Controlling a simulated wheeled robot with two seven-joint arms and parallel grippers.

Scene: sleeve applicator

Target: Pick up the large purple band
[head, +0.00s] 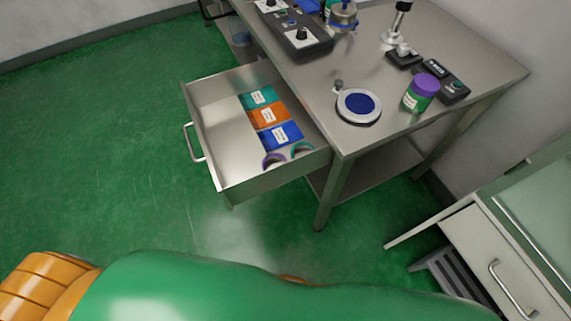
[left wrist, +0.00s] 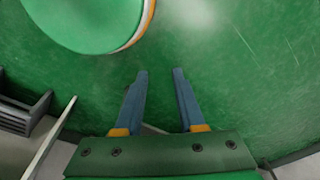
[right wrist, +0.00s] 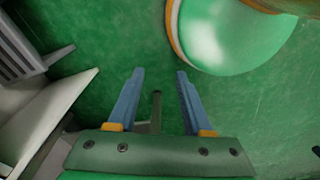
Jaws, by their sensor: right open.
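The drawer (head: 215,172) of the metal table is pulled open. At its front right corner a purple band (head: 274,160) stands partly hidden behind the front wall. A teal-edged band (head: 301,150) is beside it. Both bands are small in the head view, so I cannot tell their sizes well. Neither gripper shows in the head view. My left gripper (left wrist: 160,72) is open and empty over green floor in the left wrist view. My right gripper (right wrist: 160,74) is open and empty over the floor in the right wrist view. No band shows in either wrist view.
Teal, orange and blue packets (head: 268,114) lie in the drawer. The metal table (head: 400,30) carries a round blue pad (head: 358,104), a purple-lidded jar (head: 420,93) and control boxes. A white cabinet (head: 510,265) stands at the right. The floor left of the drawer is clear.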

